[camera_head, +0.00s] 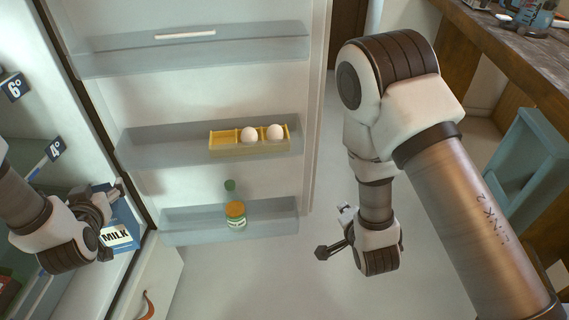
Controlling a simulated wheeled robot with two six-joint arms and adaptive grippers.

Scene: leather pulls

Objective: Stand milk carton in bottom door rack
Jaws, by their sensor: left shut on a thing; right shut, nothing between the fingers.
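The blue and white milk carton (119,236), with a "MILK" label, is at the lower left, in front of the fridge opening. It looks tilted. My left gripper (103,208) is shut on it, and the wrist and fingers hide part of its left side. The bottom door rack (184,231) is on the open fridge door, to the right of the carton. My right gripper (334,234) is shut and empty, right of the rack.
The middle door rack (160,150) holds a yellow egg tray (250,149) with two eggs. The top rack (120,55) holds a thin white item (185,35). A wooden workbench (490,35) and a blue stool (525,165) stand at the right.

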